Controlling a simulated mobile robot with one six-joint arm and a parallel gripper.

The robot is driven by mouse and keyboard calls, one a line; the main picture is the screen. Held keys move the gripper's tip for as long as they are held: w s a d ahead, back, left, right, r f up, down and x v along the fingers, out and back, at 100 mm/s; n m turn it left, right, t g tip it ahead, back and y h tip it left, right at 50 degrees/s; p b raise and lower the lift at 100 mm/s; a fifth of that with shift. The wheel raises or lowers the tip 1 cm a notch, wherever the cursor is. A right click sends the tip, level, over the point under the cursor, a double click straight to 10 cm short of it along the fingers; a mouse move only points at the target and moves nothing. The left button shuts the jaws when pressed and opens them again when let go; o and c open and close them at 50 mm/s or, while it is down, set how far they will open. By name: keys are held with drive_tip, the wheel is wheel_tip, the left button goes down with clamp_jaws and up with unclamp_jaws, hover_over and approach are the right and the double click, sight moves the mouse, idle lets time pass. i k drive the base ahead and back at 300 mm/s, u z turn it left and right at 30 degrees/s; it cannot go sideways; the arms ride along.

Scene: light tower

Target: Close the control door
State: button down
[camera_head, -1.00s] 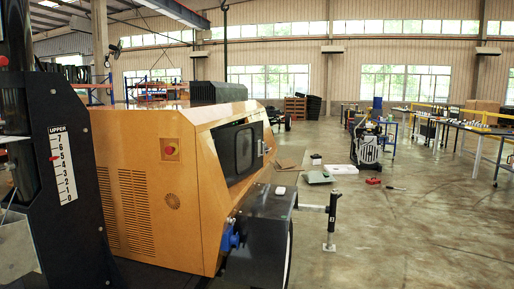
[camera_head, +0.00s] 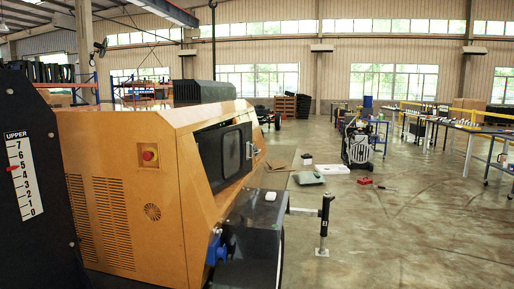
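The control door (camera_head: 234,152) is a dark panel with a window, set in the angled end of the yellow machine housing (camera_head: 150,215). A light handle (camera_head: 252,150) sits at its right edge. A dark strip shows beside the panel at its left and lower side. I see the door at a steep angle, so I cannot tell how far it stands from its frame. My gripper is not in view.
A dark box (camera_head: 250,232) with a blue socket (camera_head: 216,248) stands in front of the door, with a jack post (camera_head: 323,225) beside it. A wheeled machine (camera_head: 359,143) and a red item (camera_head: 365,181) stand beyond. The floor at right is largely clear.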

sight(227, 152)
drive_tip(key=u, duration=0.2)
drive_tip(key=i, duration=1.4)
drive_tip(key=z, duration=0.05)
